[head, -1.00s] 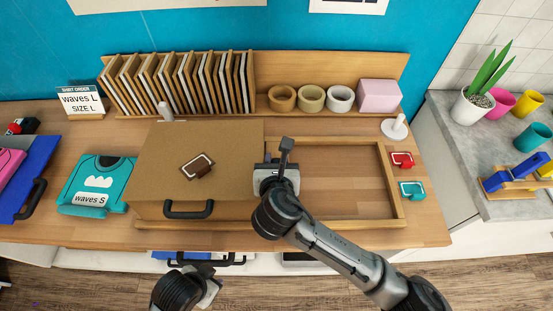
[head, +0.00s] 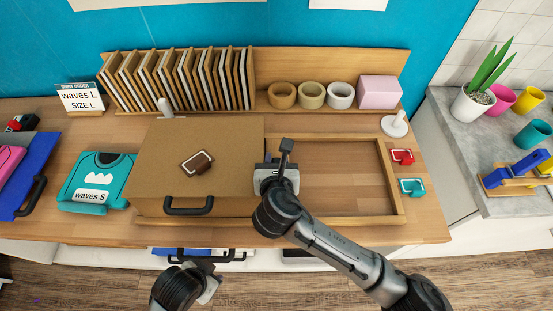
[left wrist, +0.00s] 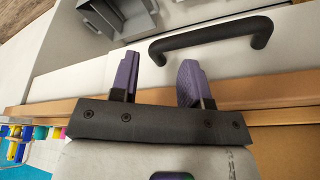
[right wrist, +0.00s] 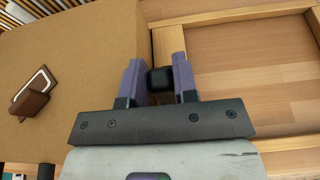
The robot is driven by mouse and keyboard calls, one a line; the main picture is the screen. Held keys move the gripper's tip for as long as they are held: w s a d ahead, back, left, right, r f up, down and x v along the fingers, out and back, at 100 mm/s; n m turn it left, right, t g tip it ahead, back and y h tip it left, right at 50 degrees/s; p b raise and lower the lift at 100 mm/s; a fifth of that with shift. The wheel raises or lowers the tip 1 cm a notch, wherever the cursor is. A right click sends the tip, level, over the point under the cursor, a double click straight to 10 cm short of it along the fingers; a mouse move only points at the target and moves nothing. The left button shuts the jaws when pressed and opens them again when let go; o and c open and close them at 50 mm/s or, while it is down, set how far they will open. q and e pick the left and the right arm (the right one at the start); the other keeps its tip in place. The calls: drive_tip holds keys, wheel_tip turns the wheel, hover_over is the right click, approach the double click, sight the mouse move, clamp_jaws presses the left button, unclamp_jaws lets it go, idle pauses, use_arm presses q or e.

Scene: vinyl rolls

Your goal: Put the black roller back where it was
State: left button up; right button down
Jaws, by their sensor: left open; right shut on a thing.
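My right gripper (right wrist: 157,65) is shut on a small black block, which I take to be the black roller (right wrist: 161,79). The rest of it is hidden below the fingers. My left gripper (left wrist: 158,65) is open and empty, near a black bar handle (left wrist: 210,36) below the table's front edge.
A red roller (head: 403,157) and a teal roller (head: 412,187) lie right of the frame. A teal shirt (head: 95,180) lies at left. Boards and vinyl rolls (head: 311,96) line the back. The frame's inside is bare.

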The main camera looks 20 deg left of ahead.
drive_tip(key=shift+f, duration=0.15)
drive_tip(key=shift+f, duration=0.5)
idle(0.5)
drive_tip(key=shift+p, duration=0.45)
drive_tip(key=shift+f, duration=0.1)
drive_tip(key=c, duration=1.1)
unclamp_jaws()
drive_tip(key=shift+c, duration=0.2)
drive_tip(key=o, duration=0.3)
drive_tip(key=shift+o, duration=0.2)
